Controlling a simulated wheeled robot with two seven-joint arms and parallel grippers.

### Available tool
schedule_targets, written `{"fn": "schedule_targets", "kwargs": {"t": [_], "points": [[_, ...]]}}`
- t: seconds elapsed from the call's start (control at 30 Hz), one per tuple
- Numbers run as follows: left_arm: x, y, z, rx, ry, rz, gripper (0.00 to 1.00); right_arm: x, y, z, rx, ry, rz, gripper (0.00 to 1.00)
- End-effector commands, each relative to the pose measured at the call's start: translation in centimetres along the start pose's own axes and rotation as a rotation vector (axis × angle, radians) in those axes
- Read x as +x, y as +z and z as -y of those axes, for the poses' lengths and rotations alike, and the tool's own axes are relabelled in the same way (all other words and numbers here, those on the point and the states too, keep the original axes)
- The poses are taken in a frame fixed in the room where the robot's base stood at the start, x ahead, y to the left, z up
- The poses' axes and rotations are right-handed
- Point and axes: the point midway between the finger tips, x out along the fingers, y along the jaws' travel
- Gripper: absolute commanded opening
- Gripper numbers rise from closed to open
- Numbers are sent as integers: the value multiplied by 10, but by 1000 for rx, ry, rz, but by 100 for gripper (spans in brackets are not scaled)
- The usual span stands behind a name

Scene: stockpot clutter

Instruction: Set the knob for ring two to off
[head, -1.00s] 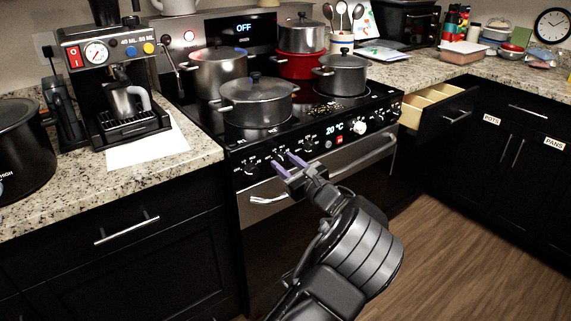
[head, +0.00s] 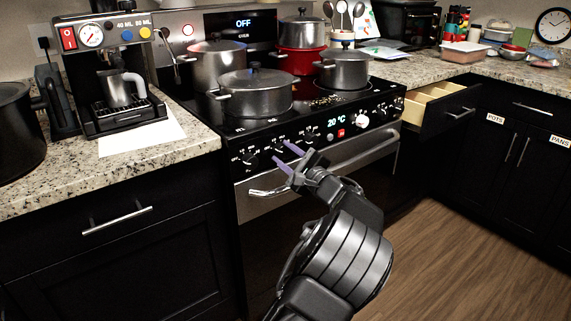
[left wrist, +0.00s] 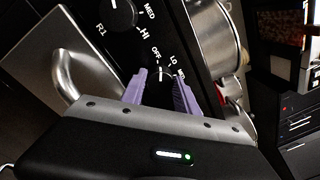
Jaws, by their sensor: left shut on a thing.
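The ring two knob (left wrist: 160,82) is a dark dial on the black stove panel, with the labels OFF, LO and part of a third around it in the left wrist view. A white mark on it points up, roughly toward OFF; the exact setting is hard to tell. My left gripper (head: 280,150) has its purple fingers at the front panel, second knob from the left. In the left wrist view the fingers (left wrist: 160,76) stand on either side of the knob and are shut on it, hiding its sides. My right gripper is not in view.
The knob marked R1 (left wrist: 122,14) sits beside it. The oven handle (head: 340,160) runs just below the panel. Pots, including a wide lidded one (head: 254,97), stand on the cooktop. An open drawer (head: 440,105) juts out at right. The floor (head: 460,230) is clear.

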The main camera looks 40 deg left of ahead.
Motion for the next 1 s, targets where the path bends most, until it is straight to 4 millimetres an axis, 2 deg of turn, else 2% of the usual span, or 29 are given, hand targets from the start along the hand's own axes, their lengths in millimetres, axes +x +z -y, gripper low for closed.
{"fn": "schedule_targets", "kwargs": {"t": [0.03,0.23,0.77,0.8,1.0], "points": [[0,-3,-3,-30,0,1,0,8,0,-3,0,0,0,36],[0,-2,-2,-119,-1,8,0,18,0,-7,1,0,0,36],[0,0,0,-159,-1,11,0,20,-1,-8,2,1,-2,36],[0,0,0,-159,-1,11,38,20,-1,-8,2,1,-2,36],[0,0,0,-158,-1,11,55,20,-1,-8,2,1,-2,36]]}}
